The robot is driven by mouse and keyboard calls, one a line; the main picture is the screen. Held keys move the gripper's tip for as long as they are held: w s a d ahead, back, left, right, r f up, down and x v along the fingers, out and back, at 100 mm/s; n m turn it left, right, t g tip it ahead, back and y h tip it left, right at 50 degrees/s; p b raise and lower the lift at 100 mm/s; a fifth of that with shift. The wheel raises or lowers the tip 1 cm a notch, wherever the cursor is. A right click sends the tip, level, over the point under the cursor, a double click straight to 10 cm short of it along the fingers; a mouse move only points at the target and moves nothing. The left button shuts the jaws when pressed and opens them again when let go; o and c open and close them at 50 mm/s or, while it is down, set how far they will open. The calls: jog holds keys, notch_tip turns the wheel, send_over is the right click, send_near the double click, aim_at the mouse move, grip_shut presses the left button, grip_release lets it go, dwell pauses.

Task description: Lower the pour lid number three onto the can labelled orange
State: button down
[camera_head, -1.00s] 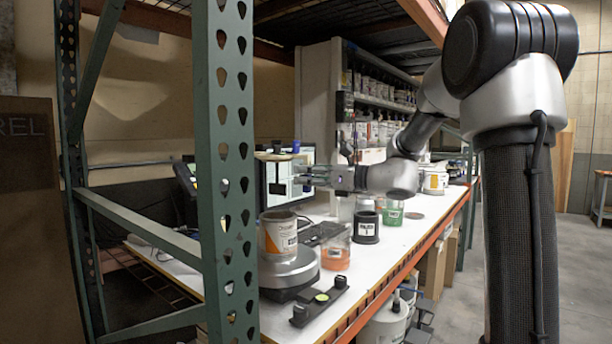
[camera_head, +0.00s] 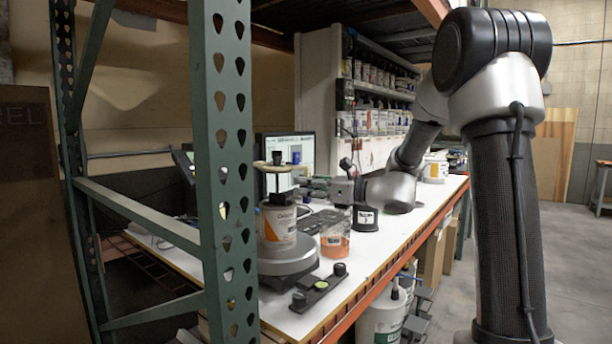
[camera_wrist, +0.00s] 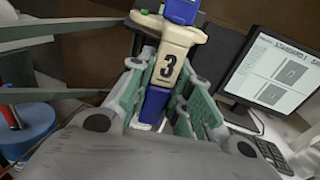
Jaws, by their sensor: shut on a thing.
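The pour lid number three (camera_wrist: 168,62) is cream with a black 3 and blue parts in the wrist view. My gripper (camera_wrist: 160,90) is shut on it, with green-padded fingers on both sides. In the head view the lid's pale top (camera_head: 273,165) is above the can with the orange and white label (camera_head: 277,224), and my gripper (camera_head: 304,188) reaches in from the right. The can stands upright on a round grey scale (camera_head: 283,258). A dark part shows at the can's top; I cannot tell whether the lid touches the can.
A clear cup with orange contents (camera_head: 335,242) and a black container (camera_head: 365,217) stand right of the can. A black bar with knobs (camera_head: 318,287) lies in front. A monitor (camera_head: 305,150) is behind. A green rack post (camera_head: 226,180) stands at the left.

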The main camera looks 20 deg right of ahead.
aim_at(295, 219)
jog(key=shift+f, duration=4.3)
jog(key=shift+f, duration=0.6)
jog(key=c, duration=1.2)
grip_release()
jog(key=shift+c, duration=0.2)
jog(key=v, duration=1.2)
